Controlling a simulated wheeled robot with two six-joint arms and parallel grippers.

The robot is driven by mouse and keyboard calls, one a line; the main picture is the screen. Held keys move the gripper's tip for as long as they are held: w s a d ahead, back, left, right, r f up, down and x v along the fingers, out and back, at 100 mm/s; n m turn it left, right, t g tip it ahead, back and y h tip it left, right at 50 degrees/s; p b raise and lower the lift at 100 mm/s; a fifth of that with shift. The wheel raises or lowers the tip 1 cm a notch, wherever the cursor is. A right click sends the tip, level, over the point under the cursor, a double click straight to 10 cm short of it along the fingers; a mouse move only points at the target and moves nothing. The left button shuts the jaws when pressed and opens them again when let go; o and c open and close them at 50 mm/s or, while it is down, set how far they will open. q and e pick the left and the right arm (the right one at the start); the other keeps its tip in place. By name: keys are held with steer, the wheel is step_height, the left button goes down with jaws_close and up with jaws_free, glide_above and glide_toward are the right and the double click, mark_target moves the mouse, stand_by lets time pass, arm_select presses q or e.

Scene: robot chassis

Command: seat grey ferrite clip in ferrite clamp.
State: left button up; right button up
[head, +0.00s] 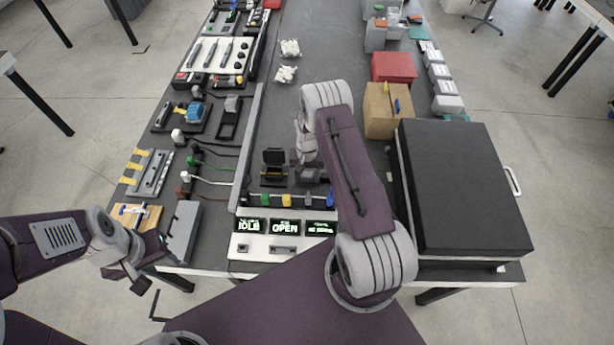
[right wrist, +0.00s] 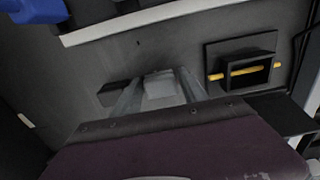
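The ferrite clamp (head: 273,162) is a black fixture with its lid raised and a yellow bar across it. It also shows in the right wrist view (right wrist: 246,73), right of my right gripper. A grey block, apparently the grey ferrite clip (right wrist: 160,88), lies between the fingers of my right gripper (right wrist: 160,84); I cannot tell whether they press on it. A dark piece shows beside it. In the head view my right arm mostly hides that gripper. My left gripper (head: 141,280) hangs by the table's front left corner, away from the clamp; its opening is unclear.
A display panel (head: 284,227) reading IDLE and OPEN stands in front of the clamp, with coloured plugs (head: 287,200) behind it. A large black case (head: 450,185) and a cardboard box (head: 385,112) stand to the right. Cables and fixtures fill the left side.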

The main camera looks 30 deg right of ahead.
mark_target(305, 175)
jaws_close()
steer(key=r, duration=0.3)
steer(key=r+b, duration=0.1)
steer(key=shift+w+a+r, duration=0.15)
steer(key=shift+a+r, duration=0.05)
steer(key=shift+a, duration=0.1)
steer(key=a+r+b, duration=0.1)
steer(key=a+r, duration=0.2)
steer(key=a, duration=0.2)
steer(key=w+a+r+b, duration=0.1)
steer(key=a+r, duration=0.2)
steer(key=a, duration=0.3)
steer(key=shift+r, duration=0.3)
steer(key=shift+w, duration=0.1)
